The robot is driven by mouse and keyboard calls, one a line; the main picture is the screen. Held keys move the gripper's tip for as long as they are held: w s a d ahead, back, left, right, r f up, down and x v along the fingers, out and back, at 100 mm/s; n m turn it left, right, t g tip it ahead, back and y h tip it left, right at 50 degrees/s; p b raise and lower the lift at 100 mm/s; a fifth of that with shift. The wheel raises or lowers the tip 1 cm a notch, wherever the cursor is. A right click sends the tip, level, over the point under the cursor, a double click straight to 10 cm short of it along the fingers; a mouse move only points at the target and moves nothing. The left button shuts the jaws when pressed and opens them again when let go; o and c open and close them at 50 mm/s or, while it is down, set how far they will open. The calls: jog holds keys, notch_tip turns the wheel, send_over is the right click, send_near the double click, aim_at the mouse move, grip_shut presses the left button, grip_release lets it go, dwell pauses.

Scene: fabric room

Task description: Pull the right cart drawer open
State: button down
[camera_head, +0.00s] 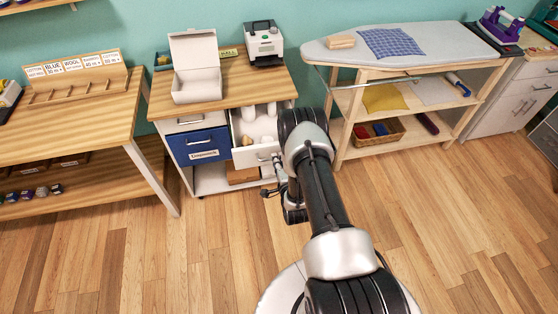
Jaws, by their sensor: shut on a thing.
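The cart (255,86) has a wooden top and stands against the wall. Its right drawer (252,158) is pulled out, with a white front and its inside in view from above. Several small pale things lie in it. My gripper (276,163) is at the front of this drawer, shut on the drawer handle (264,158). My arm comes up from the lower right and hides the drawer's right side and part of the grip.
A blue labelled drawer (198,147) is left of the open one. An open white box (196,84) and a small machine (264,44) stand on the cart. An ironing table (400,45) is at right, a wooden table (75,105) at left. The floor in front is clear.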

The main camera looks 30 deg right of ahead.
jog(key=c, duration=1.7)
grip_release()
jog(key=v, duration=1.2)
